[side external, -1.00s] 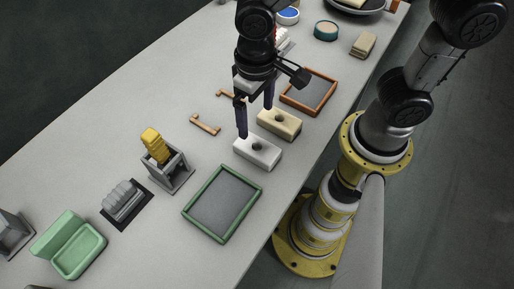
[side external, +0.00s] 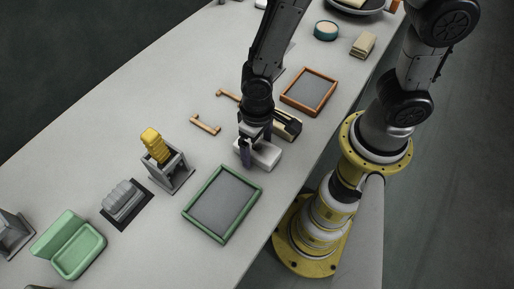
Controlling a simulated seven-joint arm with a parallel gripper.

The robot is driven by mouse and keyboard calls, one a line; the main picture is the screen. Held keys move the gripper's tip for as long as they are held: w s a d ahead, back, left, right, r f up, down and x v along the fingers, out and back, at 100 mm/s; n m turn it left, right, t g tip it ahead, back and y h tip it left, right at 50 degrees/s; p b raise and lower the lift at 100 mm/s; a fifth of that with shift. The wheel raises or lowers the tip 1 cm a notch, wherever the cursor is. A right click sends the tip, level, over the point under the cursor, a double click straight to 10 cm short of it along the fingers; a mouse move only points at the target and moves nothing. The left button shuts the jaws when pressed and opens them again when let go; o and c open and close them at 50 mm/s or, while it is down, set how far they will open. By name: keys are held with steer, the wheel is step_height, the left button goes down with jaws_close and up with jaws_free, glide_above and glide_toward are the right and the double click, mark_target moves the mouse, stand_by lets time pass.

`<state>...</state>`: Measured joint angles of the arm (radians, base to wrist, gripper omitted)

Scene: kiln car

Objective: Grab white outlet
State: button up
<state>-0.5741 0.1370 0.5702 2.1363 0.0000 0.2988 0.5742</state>
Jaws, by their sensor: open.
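The white outlet (side external: 267,154) is a small white block on the grey table, just behind the green-framed tray. A dark hole in its top showed earlier; now my gripper covers its left and upper part. My gripper (side external: 254,152) points down at the white outlet, with its fingers low around the block's left part. The jaws are open, and I cannot tell whether a finger touches the block.
The green-framed tray (side external: 192,213) lies in front and an orange-framed tray (side external: 328,104) behind. Two tan wooden pieces (side external: 206,125) lie to the left. A grey holder (side external: 170,181) with a yellow item stands at the left. A green open box (side external: 73,265) is near the front left.

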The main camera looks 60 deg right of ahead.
jaws_close()
stand_by(0.5)
